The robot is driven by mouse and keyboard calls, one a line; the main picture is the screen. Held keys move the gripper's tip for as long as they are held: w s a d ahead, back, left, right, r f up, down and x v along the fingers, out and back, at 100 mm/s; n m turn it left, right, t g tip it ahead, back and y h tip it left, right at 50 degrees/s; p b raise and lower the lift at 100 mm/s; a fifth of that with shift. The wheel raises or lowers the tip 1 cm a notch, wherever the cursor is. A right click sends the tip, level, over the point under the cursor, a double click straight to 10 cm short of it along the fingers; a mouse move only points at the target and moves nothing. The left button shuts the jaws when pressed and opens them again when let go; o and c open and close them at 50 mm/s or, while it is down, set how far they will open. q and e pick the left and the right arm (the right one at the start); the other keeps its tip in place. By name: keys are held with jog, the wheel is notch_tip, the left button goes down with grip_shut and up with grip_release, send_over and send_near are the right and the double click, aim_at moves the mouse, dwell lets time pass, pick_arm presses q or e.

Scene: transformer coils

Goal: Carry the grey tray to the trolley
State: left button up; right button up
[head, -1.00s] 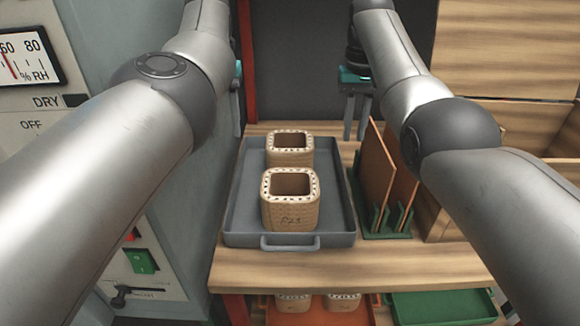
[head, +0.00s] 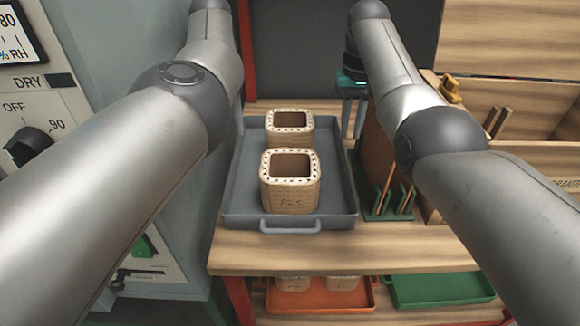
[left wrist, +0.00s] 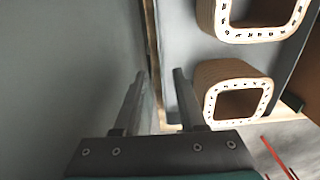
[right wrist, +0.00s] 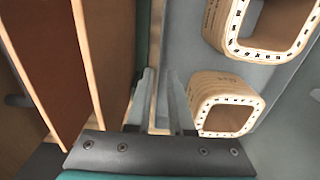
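The grey tray (head: 335,195) lies on the wooden top of a shelf unit, with two tan woven square coils in it, a near one (head: 290,190) and a far one (head: 289,122). My right gripper (head: 353,118) points down by the tray's far right side. In the right wrist view its fingers (right wrist: 160,95) are apart, with the tray's edge near the gap. My left gripper is mostly hidden behind its arm in the head view. In the left wrist view its fingers (left wrist: 158,90) are apart near the tray's other side edge. I cannot tell whether either touches the tray.
A green rack (head: 388,205) with upright brown boards (head: 378,150) stands close to the tray's right. Wooden boxes (head: 500,165) stand further right. A grey cabinet with dials (head: 45,110) is at left. An orange tray (head: 320,300) and a green tray (head: 440,290) lie on the lower shelf.

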aim_at(234, 156)
pick_arm(q)
notch_tip(234, 156, down, 9)
jog(key=shift+f, duration=0.1)
pick_arm(e)
notch_tip(234, 156, down, 9)
jog(key=shift+f, duration=0.1)
pick_arm(q)
jog(key=shift+c, duration=0.2)
pick_arm(e)
jog(key=shift+c, duration=0.2)
pick_arm(q)
jog(key=shift+c, duration=1.4)
pick_arm(e)
grip_shut()
pick_arm(q)
grip_shut()
jog(key=shift+w+r, duration=0.1)
jog(key=shift+r, duration=0.1)
pick_arm(e)
jog(key=shift+w, duration=0.15)
